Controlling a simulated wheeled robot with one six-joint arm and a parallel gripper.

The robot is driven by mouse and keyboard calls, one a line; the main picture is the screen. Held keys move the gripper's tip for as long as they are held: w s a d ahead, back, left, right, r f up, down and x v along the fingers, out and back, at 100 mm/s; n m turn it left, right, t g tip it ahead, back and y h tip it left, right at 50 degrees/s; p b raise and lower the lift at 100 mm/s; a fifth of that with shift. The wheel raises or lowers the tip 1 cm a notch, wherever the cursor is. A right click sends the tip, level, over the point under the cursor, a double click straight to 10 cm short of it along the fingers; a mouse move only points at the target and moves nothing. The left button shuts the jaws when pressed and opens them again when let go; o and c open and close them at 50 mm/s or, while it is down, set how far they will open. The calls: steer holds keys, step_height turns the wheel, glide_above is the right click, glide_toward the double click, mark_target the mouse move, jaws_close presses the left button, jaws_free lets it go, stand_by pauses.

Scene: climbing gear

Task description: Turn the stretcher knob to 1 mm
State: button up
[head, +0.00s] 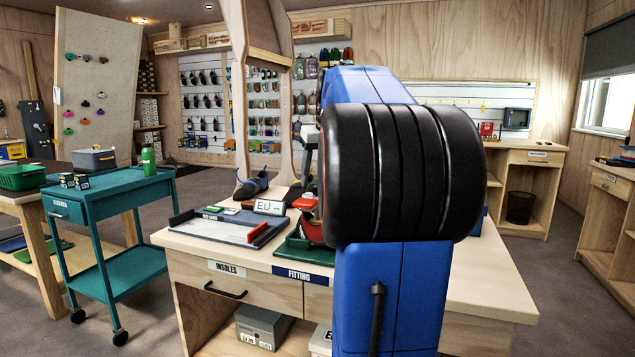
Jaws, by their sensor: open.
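My blue arm with its black ribbed joint fills the middle of the head view and hides much of the fitting bench. A grey and dark part showing past the arm's left edge looks like my gripper (308,180), open and mostly hidden. Just below it are a red piece (305,203) and a curved red part (312,229) on a green mat (303,252). They look like part of the stretcher, but its knob and scale cannot be made out. Whether the gripper touches the red piece cannot be told.
A grey tray (205,230) with a red bar lies left of the mat. An EU sign (268,207) and a dark shoe (250,187) stand behind it. A teal cart (110,215) stands to the left. The bench's right front (490,285) is clear.

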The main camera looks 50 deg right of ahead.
steer(key=shift+x, duration=1.15)
steer(key=c, duration=1.1)
steer(key=shift+o, duration=0.2)
